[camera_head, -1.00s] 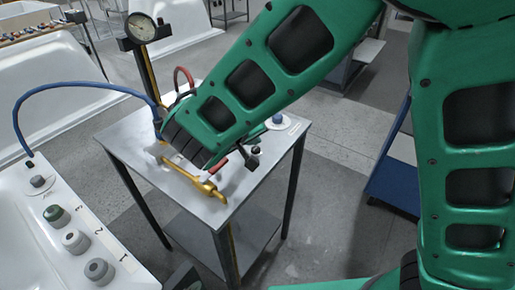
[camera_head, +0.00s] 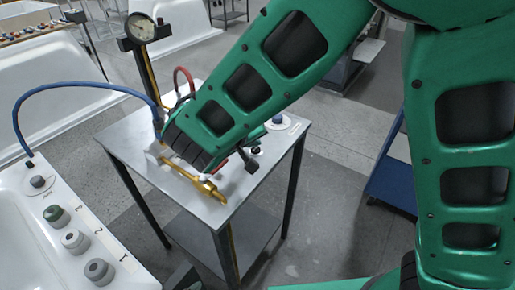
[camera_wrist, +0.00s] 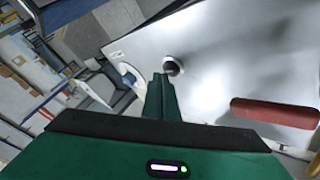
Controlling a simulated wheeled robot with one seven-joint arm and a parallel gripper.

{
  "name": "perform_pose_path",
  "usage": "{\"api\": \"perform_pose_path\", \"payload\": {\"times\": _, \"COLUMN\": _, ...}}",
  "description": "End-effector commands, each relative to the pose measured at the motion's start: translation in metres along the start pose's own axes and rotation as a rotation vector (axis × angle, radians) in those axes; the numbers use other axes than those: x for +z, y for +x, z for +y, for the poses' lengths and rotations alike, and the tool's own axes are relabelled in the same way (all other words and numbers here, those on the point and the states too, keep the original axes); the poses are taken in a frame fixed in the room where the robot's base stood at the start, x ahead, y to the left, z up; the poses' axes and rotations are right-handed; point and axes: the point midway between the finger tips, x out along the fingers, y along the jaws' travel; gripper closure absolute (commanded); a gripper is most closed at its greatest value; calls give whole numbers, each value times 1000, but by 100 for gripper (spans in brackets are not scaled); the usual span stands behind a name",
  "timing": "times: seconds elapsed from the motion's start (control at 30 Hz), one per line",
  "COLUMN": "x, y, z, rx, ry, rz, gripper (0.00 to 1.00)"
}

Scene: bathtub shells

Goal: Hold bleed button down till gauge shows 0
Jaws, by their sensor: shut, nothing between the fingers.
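My gripper (camera_wrist: 160,82) is shut and empty, its fingertips low over the table in the wrist view. A small dark button in a white collar (camera_wrist: 171,66) sits just beyond the fingertips; I cannot tell whether they touch it. My arm hides most of the gripper there. The round gauge (camera_head: 141,28) stands on a post at the table's back left; its reading is too small to make out.
The grey metal table (camera_head: 128,140) carries a brass pipe fitting (camera_head: 200,181) and a red handle (camera_wrist: 277,113). A blue hose (camera_head: 75,87) arches to the white tub shell (camera_head: 35,225) at left. A white disc with a blue knob (camera_head: 278,120) sits at the table's far right corner.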

Motion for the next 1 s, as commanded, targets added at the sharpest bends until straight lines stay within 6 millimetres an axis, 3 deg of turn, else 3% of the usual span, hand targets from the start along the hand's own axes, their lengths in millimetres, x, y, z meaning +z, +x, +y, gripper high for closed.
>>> {"api": "perform_pose_path", "payload": {"times": 1.0, "x": 4, "y": 5, "z": -4, "rx": 0, "ry": -2, "rz": 0, "gripper": 100}}
